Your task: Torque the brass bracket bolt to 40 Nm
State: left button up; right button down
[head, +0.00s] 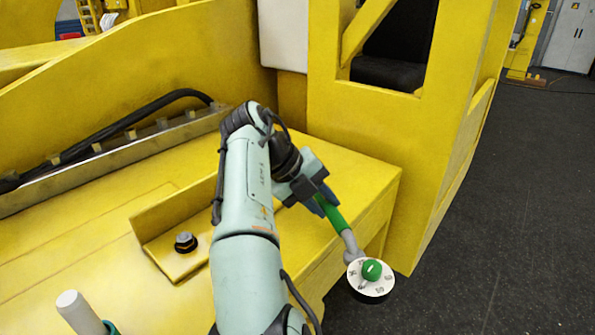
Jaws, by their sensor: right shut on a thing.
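My right gripper (318,203) is shut on the green handle of a torque wrench (334,216). The wrench slants down to the right, with a grey neck and a round white dial (358,283) with a green centre at its lower end. A dark hex bolt (186,242) sits on the yellow angle bracket (165,225), left of my right arm and apart from the wrench. I cannot make out brass colour on it. My left gripper is not in view.
A black hose (130,119) runs along a grey ledge (105,160) at the left. A yellow frame with an opening (335,100) rises behind the deck (355,180). Dark floor (500,220) lies clear at the right. A pale cylinder (76,308) shows at the bottom left.

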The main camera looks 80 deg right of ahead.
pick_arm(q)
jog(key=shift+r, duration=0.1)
pick_arm(e)
jog(key=shift+w+r, duration=0.1)
jog(key=shift+w+a+m+p, duration=0.3)
jog(key=shift+w+m+p, duration=0.1)
jog(key=shift+w+p, duration=0.15)
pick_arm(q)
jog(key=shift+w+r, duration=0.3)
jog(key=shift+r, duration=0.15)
pick_arm(e)
jog(key=shift+w, duration=0.1)
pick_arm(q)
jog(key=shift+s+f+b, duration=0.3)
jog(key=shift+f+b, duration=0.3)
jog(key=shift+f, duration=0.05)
pick_arm(e)
jog(key=shift+s+d+n, duration=0.3)
jog(key=shift+s+n, duration=0.2)
jog(key=shift+s, duration=0.35)
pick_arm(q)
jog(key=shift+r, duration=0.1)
pick_arm(e)
jog(key=shift+r, duration=0.1)
